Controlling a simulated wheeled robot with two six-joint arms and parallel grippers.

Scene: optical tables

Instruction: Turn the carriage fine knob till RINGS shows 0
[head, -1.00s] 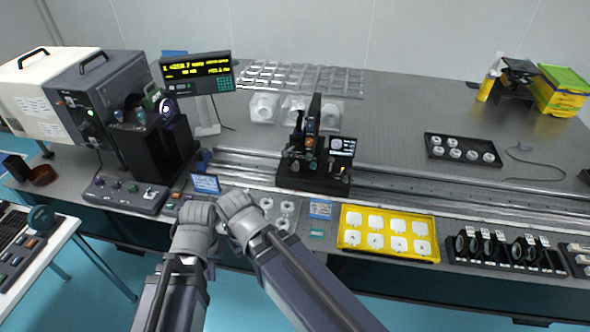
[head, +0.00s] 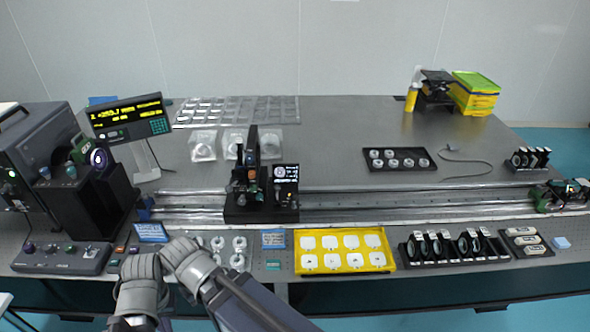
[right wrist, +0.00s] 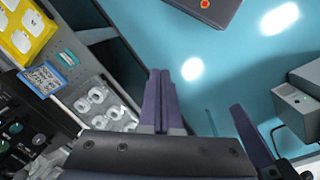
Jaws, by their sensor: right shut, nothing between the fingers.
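The black carriage (head: 240,213) stands on the long rail left of the middle in the head view. It carries upright optics (head: 252,165) and a small dark screen (head: 286,173) with a round pattern and text too small to read. I cannot make out which small part is its fine knob. My right gripper (right wrist: 161,75) shows in the right wrist view, its two fingers together, empty, above the floor beside the table edge and away from the carriage. In the head view both my arms are folded low in front of the table; the left fingers do not show.
A yellow tray of white pieces (head: 382,262) and a black lens rack (head: 405,262) line the front edge. A readout with yellow digits (head: 128,112) stands behind a control box (head: 60,262) and lamp housing at left.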

